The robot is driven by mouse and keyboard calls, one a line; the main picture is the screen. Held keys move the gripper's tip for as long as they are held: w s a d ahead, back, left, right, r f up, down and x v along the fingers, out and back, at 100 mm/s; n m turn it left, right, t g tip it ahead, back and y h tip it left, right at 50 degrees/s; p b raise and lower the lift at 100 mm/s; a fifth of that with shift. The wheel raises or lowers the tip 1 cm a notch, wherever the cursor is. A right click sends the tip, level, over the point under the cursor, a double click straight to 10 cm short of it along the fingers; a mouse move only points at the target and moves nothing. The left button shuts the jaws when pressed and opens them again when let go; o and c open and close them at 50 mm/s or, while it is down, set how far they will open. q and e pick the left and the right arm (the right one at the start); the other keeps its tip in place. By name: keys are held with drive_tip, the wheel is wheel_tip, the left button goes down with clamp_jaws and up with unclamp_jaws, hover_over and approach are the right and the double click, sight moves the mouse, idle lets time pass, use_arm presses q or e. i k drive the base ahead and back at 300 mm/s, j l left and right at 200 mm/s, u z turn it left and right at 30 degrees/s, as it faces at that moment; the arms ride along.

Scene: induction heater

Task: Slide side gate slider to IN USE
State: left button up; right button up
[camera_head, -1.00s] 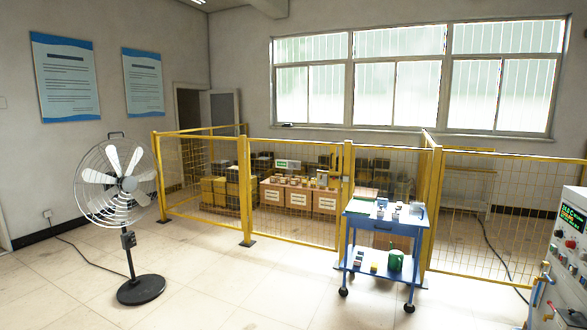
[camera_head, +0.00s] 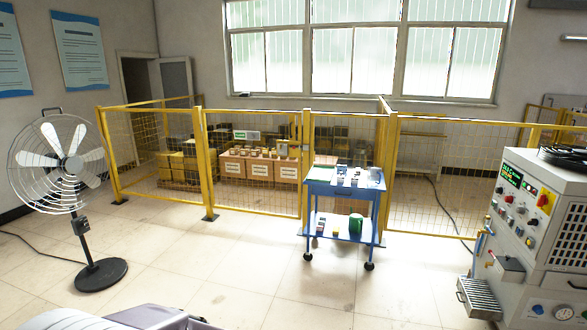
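A yellow mesh fence (camera_head: 203,165) encloses the back area, with a gate section behind the blue cart. Neither of my grippers can be seen.
A blue cart (camera_head: 345,188) with small items stands before the fence. A grey control cabinet (camera_head: 530,225) with a green display is at right. A standing fan (camera_head: 62,165) is at left, its cable on the floor. Tiled floor between them is clear.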

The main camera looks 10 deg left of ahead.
sight(252, 136)
drive_tip(key=i+j+u, duration=0.35)
drive_tip(key=i, duration=1)
drive_tip(key=i+j+u, duration=0.2)
drive_tip(key=i+u, duration=0.2)
drive_tip(key=i, duration=0.95)
drive_tip(key=i+z, duration=0.1)
drive_tip(key=i, duration=0.45)
drive_tip(key=i+j+z, duration=0.1)
drive_tip(key=i, duration=0.45)
drive_tip(key=i+j+z, duration=0.1)
drive_tip(key=i, duration=0.45)
drive_tip(key=i+j+z, duration=0.1)
drive_tip(key=i, duration=0.45)
drive_tip(key=i+j+z, duration=0.1)
drive_tip(key=i+j, duration=0.2)
drive_tip(key=i, duration=0.2)
